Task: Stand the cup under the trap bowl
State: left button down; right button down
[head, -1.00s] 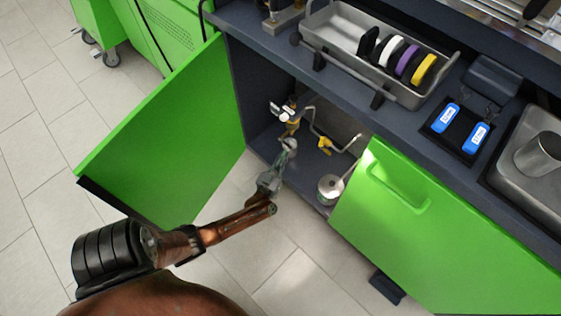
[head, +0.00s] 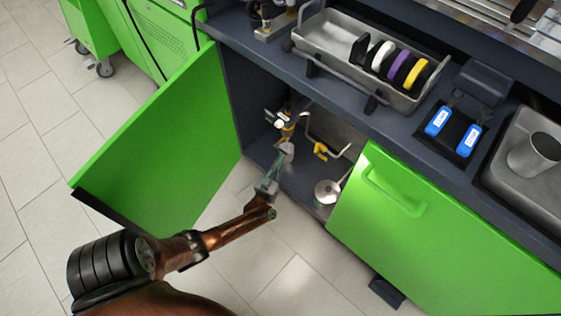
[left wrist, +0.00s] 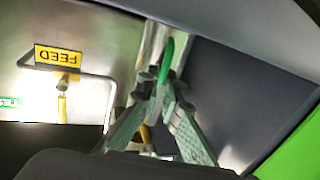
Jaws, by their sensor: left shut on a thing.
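My left gripper (head: 285,151) reaches through the open cabinet door, its fingers beside the pipework. In the left wrist view its fingertips (left wrist: 160,88) are closed together around a thin part with a green piece (left wrist: 168,52) showing beyond them; most of that part is hidden. White and brass pipe fittings (head: 284,120) are just above the gripper in the head view. I cannot tell which part is the trap bowl. A plain metal cup (head: 537,152) stands in the sink at the right. A round pale pot (head: 327,190) with a handle sits on the cabinet floor.
The green door (head: 170,140) stands open on the left; the other door (head: 430,225) is closed. A bent pipe carries a yellow tag (head: 320,151), marked FEED in the wrist view (left wrist: 58,57). A tray of discs (head: 345,50) and two blue tags (head: 452,128) are on the counter.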

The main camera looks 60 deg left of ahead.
pick_arm(q)
jog(key=c, duration=2)
grip_release()
jog(key=shift+c, duration=0.2)
jog(key=v, duration=1.2)
jog(key=shift+s, duration=0.1)
